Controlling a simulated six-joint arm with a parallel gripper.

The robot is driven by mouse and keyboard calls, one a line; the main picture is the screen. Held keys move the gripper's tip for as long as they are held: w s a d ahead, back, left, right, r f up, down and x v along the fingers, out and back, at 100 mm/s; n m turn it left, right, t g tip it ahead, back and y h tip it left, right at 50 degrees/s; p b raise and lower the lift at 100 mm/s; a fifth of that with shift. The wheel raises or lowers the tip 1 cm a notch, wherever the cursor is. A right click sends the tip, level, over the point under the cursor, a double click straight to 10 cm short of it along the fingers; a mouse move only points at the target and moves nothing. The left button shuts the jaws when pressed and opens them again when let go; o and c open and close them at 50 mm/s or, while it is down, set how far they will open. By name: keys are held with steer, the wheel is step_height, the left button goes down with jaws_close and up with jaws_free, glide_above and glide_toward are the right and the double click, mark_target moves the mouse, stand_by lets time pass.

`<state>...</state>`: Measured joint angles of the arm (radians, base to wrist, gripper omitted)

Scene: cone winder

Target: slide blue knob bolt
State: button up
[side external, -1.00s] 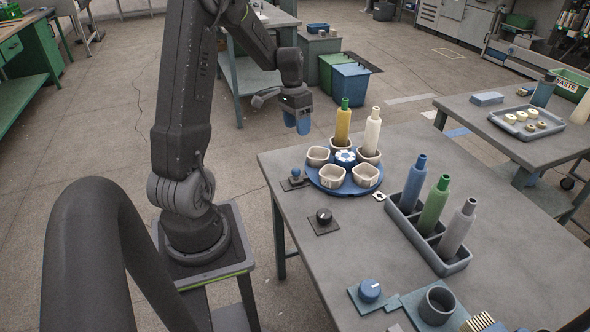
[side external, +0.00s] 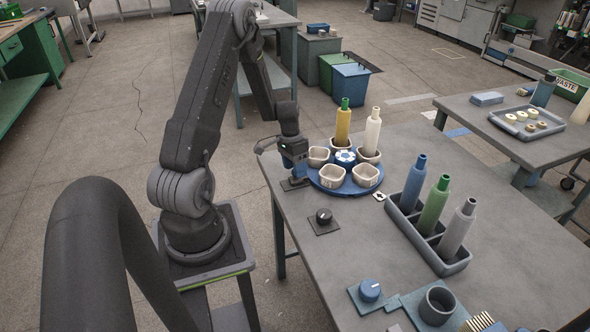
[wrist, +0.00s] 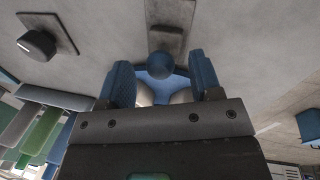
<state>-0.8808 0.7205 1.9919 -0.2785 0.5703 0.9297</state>
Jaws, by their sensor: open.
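The blue knob bolt shows in the wrist view as a round blue knob (wrist: 160,64) on a grey plate (wrist: 169,24). My gripper (wrist: 175,72) is open, with its two blue fingers on either side of the knob in that view. I cannot tell whether either finger touches it. In the side view my gripper (side external: 294,166) points down at the table's near left corner, over the bolt's plate (side external: 294,184). There the gripper hides the knob.
A blue turntable (side external: 327,188) with several white cups and two bobbins stands just right of my gripper. A black knob on a plate (side external: 324,216) sits nearer the front. A grey rack (side external: 452,266) holds three bobbins. The table's left edge is close.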

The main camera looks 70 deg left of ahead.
steer(key=shift+d+f, duration=0.15)
steer(key=shift+f, duration=0.4)
jaws_close()
